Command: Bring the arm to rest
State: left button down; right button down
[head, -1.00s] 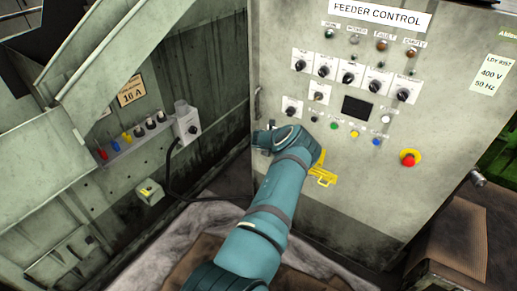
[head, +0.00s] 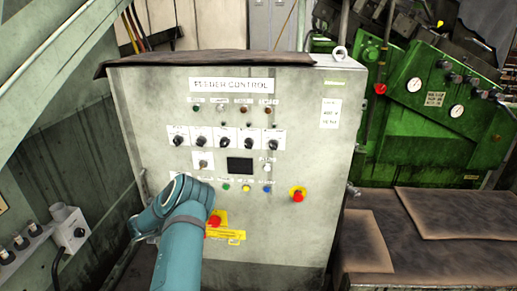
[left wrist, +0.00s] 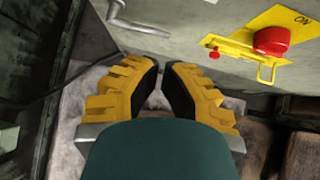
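My left arm reaches up in front of the grey feeder control cabinet (head: 290,240) in the head view, with its wrist bent to the left near the cabinet's lower left. The fingers are not distinguishable there. In the left wrist view my left gripper (left wrist: 161,68) has two yellow fingers with black pads. A narrow gap shows between them, and they hold nothing. A red switch knob (left wrist: 272,40) on a yellow plate with a hasp lies right of the fingers, apart from them. The knob also shows beside my arm in the head view (head: 214,220). My right gripper is not in view.
A red emergency button (head: 298,195) sits right of the cabinet's knobs. A grey handle (left wrist: 135,25) is ahead of the fingers. A small socket box (head: 70,230) stands at left. Green machinery (head: 430,120) and brown mats (head: 450,212) are at right.

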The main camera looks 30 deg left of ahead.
pick_arm(q)
jog(key=shift+d, duration=0.1)
jog(key=d+f+n+g+h, duration=0.1)
jog(key=d+f+n, duration=0.2)
jog(key=d+n, duration=0.5)
jog(key=d+f+n+h, duration=0.1)
jog(key=d+f+n, duration=0.3)
jog(key=d, duration=0.8)
jog(key=d+f+n+g+h, duration=0.1)
jog(key=d+f+n, duration=0.1)
jog(key=d+n, duration=0.65)
jog(key=s+d+r+n+g+h, duration=0.1)
jog(key=s+d+r+n+h, duration=0.1)
jog(key=d, duration=0.8)
jog(key=s+d+r+n+g+h, duration=0.1)
jog(key=s+d+n, duration=0.4)
jog(key=d, duration=0.6)
jog(key=s+d+r+n+g+h, duration=0.1)
jog(key=s+d+r+n+h, duration=0.1)
jog(key=d, duration=0.8)
jog(key=s+r+n, duration=0.1)
jog(key=s+n, duration=0.1)
jog(key=s, duration=0.1)
jog(key=shift+s+d+r+g+h, duration=0.2)
jog(key=shift+s+r+g+h, duration=0.1)
jog(key=shift+s+g, duration=0.1)
jog(key=shift+a, duration=0.1)
